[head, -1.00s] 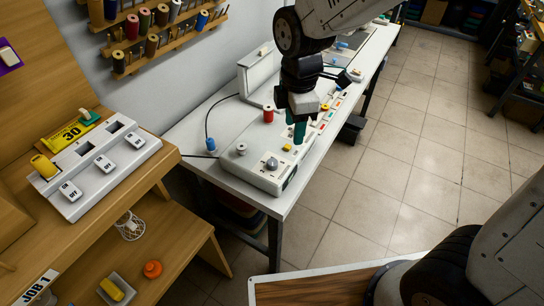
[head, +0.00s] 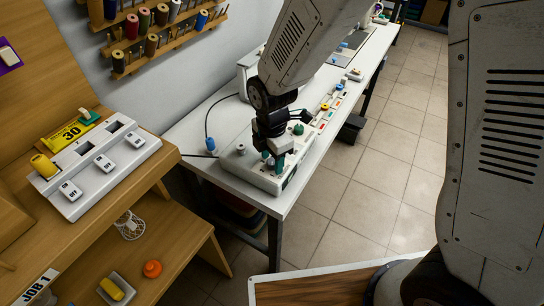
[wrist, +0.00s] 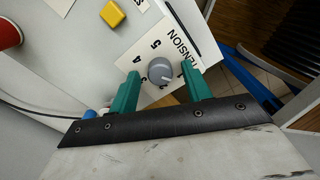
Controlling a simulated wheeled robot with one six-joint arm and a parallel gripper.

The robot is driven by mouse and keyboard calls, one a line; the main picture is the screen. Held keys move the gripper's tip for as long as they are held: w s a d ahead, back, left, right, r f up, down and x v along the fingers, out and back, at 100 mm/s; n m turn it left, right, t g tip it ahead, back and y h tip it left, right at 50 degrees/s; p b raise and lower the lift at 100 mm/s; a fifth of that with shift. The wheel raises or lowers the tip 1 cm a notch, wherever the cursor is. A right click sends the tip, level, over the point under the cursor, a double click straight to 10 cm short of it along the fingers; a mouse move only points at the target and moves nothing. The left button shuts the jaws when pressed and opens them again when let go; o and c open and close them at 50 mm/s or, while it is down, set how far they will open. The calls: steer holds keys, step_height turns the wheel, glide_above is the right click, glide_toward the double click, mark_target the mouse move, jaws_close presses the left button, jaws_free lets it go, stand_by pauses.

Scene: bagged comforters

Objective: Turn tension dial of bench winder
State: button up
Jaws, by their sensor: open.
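The tension dial (wrist: 159,71) is a round grey knob on a white panel with printed numbers and the word TENSION, seen in the wrist view. It sits on the bench winder (head: 247,172), a white box at the near end of the white bench. My gripper (wrist: 160,69) is open, with one teal finger on each side of the dial. Gaps show between the fingers and the knob, and I cannot tell whether either touches. In the head view my gripper (head: 272,163) is over the winder's near end and hides the dial.
A yellow button (wrist: 112,14) and a red spool (wrist: 8,35) stand near the dial in the wrist view. A wooden desk (head: 180,205) is at the left, with a white tray (head: 70,192) of labelled pieces. Tiled floor (head: 400,180) lies open right of the bench.

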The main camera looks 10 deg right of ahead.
steer(key=c, duration=1)
